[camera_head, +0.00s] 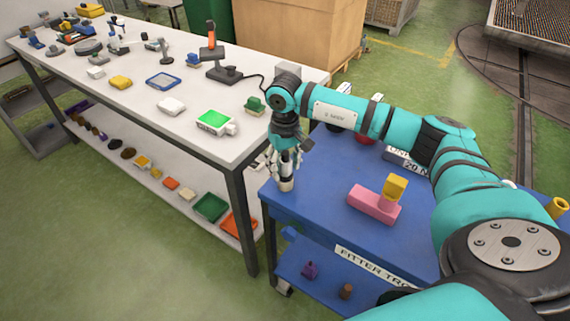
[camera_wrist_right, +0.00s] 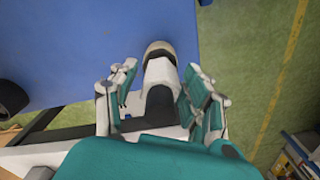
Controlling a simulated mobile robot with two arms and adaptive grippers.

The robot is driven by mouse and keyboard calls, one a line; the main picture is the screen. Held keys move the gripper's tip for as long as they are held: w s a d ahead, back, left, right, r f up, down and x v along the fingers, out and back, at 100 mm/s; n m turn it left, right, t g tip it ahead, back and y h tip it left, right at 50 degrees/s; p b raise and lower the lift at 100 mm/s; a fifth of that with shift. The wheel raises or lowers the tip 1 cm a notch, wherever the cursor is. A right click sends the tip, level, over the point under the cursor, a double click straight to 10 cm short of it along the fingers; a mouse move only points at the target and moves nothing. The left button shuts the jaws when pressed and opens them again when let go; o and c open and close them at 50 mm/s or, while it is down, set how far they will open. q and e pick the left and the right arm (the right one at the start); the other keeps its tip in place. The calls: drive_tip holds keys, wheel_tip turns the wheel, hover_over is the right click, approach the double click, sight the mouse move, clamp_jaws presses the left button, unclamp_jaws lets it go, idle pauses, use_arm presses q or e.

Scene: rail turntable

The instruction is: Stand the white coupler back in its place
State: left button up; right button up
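In the right wrist view the white piece (camera_wrist_right: 160,68) lies between the two teal-padded fingers of the right gripper (camera_wrist_right: 158,92). The fingers flank it closely; I cannot tell whether they touch it. Whether its end rests on the trolley is unclear. My left gripper is not in view.
A pink block (camera_head: 374,204) with a yellow piece (camera_head: 395,188) stands on the trolley. A white workbench (camera_head: 190,140) with many parts stands at the left, close to the gripper. Small items sit on the trolley's lower shelf. A bare trolley strip lies left of the pink block.

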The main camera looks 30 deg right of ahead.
drive_tip(key=shift+o, duration=0.5)
wheel_tip(320, 180, up, 12)
drive_tip(key=shift+r, duration=0.1)
idle(0.8)
